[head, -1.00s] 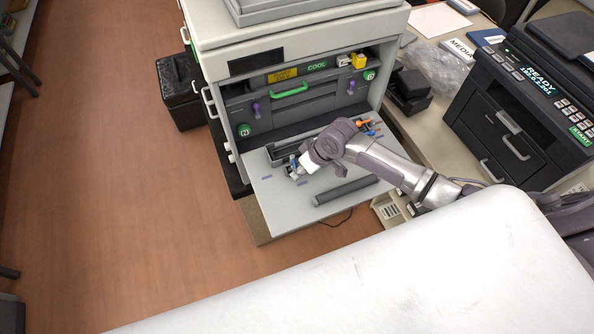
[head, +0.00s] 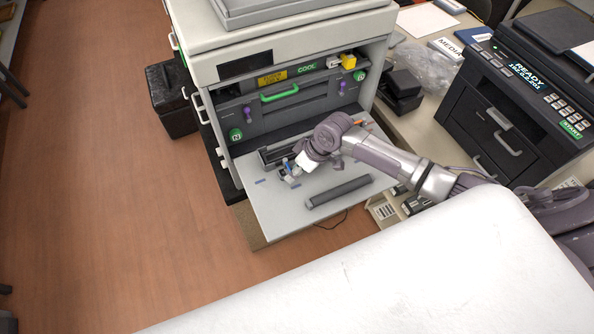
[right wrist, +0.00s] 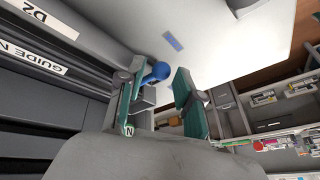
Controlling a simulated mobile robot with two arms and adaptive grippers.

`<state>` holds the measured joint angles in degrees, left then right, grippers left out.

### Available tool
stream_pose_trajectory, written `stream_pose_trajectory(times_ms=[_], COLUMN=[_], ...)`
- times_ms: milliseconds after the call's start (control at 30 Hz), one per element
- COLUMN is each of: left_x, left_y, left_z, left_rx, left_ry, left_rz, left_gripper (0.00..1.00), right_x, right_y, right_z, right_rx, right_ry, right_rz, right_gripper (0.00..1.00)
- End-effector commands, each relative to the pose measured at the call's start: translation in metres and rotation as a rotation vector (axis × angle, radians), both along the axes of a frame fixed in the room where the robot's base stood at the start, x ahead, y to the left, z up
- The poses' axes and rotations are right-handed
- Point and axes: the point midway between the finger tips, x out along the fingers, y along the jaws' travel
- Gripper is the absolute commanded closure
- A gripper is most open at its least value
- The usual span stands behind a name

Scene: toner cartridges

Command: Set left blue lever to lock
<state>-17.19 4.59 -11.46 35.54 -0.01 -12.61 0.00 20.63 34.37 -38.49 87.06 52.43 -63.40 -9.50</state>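The left blue lever (head: 286,164) stands near the left end of the dark unit on the printer's fold-down panel. Its round blue knob (right wrist: 158,73) shows clearly in the right wrist view, above a small grey block. My right gripper (right wrist: 158,100) is open, with one green-padded finger on each side. The knob is near the left finger and a gap separates it from the right one. I cannot tell whether it touches the left finger. In the head view my right gripper (head: 299,170) is right beside the lever and partly hides its base. My left gripper is not in view.
The fold-down panel (head: 262,205) carries a dark roller bar (head: 338,191) in front of the gripper. The open printer has a green handle (head: 280,92) and purple levers behind. An orange part (head: 360,122) shows beyond my arm. A black printer (head: 515,110) stands right.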

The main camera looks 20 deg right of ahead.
Motion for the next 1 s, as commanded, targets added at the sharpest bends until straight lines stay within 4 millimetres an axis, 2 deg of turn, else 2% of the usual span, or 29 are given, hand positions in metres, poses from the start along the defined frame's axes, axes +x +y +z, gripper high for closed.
stream_pose_trajectory(times_ms=[333,467,800,1000], left_x=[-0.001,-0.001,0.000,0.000], left_y=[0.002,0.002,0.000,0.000], left_z=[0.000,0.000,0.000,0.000], left_rx=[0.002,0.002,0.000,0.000], left_ry=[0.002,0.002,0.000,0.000], left_rz=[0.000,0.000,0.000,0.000], left_gripper=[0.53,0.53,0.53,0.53], right_x=[-0.001,-0.003,-0.017,-0.023], right_y=[-0.002,-0.005,-0.029,-0.039], right_z=[0.000,0.009,0.071,0.099], right_rx=[-0.003,-0.002,-0.004,-0.003], right_ry=[0.005,0.003,0.002,0.002], right_rz=[-0.002,-0.004,-0.001,-0.001], right_gripper=[0.52,0.52,0.52,0.52])
